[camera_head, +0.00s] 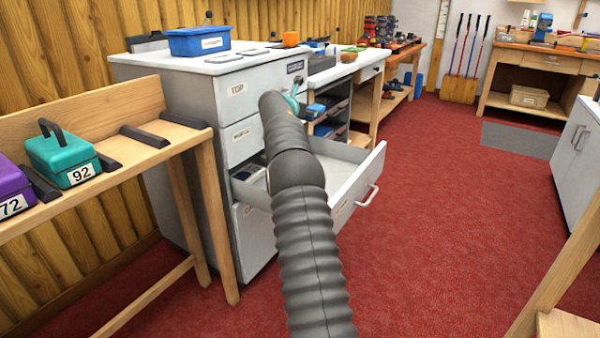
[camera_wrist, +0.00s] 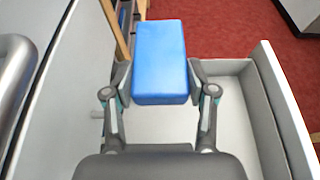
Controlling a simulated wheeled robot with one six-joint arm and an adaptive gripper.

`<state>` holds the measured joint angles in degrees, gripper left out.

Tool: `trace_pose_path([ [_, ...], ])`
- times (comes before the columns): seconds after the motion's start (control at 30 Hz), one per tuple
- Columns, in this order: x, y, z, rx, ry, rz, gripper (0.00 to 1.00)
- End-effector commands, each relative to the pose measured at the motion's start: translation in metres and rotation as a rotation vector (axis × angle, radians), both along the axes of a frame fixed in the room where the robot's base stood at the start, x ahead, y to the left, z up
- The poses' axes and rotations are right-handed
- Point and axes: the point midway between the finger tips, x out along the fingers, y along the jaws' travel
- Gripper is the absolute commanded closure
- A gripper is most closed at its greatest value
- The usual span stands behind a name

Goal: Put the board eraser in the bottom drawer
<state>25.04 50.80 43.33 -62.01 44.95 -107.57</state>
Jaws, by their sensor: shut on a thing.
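The board eraser (camera_wrist: 160,58) is a blue block between the fingers of my gripper (camera_wrist: 160,82). My gripper is shut on its two sides and holds it above the open drawer (camera_wrist: 165,128). In the head view this drawer (camera_head: 345,153) is pulled out to the right, below the drawers labelled TOP (camera_head: 237,90) and, it seems, MIDDLE (camera_head: 242,134). Its own label cannot be read. My arm hides part of the drawer and most of my gripper.
A panel (camera_head: 255,240) with a label is below the open drawer. A wooden bench (camera_head: 150,125) with a teal case (camera_head: 62,158) and a purple case (camera_head: 12,190) stands at the left. A blue bin (camera_head: 198,42) sits on the cabinet top. The red floor at the right is clear.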

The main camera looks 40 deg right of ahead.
Motion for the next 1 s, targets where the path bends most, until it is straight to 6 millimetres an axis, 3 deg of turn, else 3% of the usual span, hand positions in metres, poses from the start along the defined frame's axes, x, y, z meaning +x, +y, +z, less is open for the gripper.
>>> trace_pose_path([
  [0.43,0.0,0.0,-0.1,0.001,0.005,0.001,0.79],
  [0.77,0.0,0.0,-0.13,0.0,0.002,0.0,0.79],
  [1.0,0.0,0.0,-0.166,0.0,0.003,0.0,0.79],
])
